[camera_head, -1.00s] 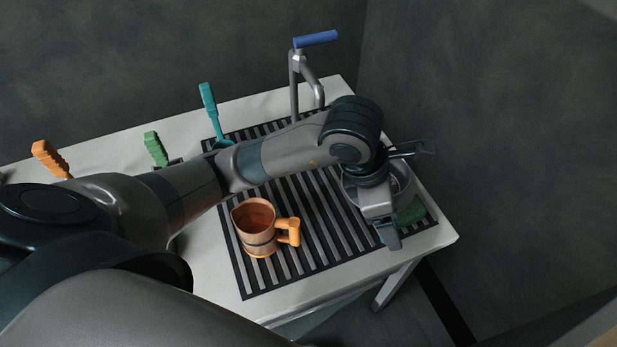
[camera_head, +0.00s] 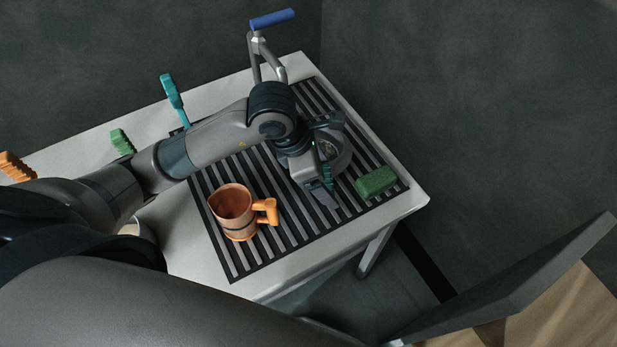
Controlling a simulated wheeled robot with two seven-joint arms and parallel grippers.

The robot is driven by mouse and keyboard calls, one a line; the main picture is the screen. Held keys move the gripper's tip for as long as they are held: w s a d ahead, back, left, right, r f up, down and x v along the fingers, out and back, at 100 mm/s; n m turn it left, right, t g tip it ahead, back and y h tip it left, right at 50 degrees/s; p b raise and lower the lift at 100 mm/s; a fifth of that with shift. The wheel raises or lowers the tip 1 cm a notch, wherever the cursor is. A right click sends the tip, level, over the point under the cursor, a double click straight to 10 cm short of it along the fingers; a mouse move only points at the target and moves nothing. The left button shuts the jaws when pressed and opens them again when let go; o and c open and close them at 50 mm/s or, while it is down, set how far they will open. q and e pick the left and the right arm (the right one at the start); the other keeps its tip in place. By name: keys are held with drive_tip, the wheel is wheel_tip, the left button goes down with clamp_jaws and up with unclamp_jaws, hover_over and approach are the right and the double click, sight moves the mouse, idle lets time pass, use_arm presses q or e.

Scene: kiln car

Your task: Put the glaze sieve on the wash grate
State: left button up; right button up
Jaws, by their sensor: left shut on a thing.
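The glaze sieve (camera_head: 343,158) is a round grey bowl shape, partly hidden behind my left gripper (camera_head: 326,182). My left gripper is shut on it, with a bit of teal showing beside the fingers. The sieve is over the right part of the wash grate (camera_head: 238,270), a dark slatted rack lying on the pale table. I cannot tell whether the sieve touches the slats. My right gripper is not in view.
A copper jug (camera_head: 232,212) with an orange handle stands on the grate's front left part. A green sponge (camera_head: 376,181) lies at its right. Behind is a tap (camera_head: 258,50) with a blue lever. Teal (camera_head: 173,98), green (camera_head: 122,141) and orange (camera_head: 15,167) handles stand along the left.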

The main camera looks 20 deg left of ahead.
use_arm(q)
drive_tip(key=a+f, duration=0.1)
drive_tip(key=a, duration=0.1)
drive_tip(key=w+a+f, duration=0.1)
drive_tip(key=shift+a+f+p, duration=0.1)
drive_tip(key=shift+a+p, duration=0.25)
drive_tip(key=shift+p, duration=0.05)
drive_tip(key=shift+f+p, duration=0.8)
drive_tip(key=shift+f, duration=1.2)
drive_tip(key=o, duration=1.9)
drive_tip(key=shift+f, duration=0.1)
drive_tip(key=shift+o, duration=0.2)
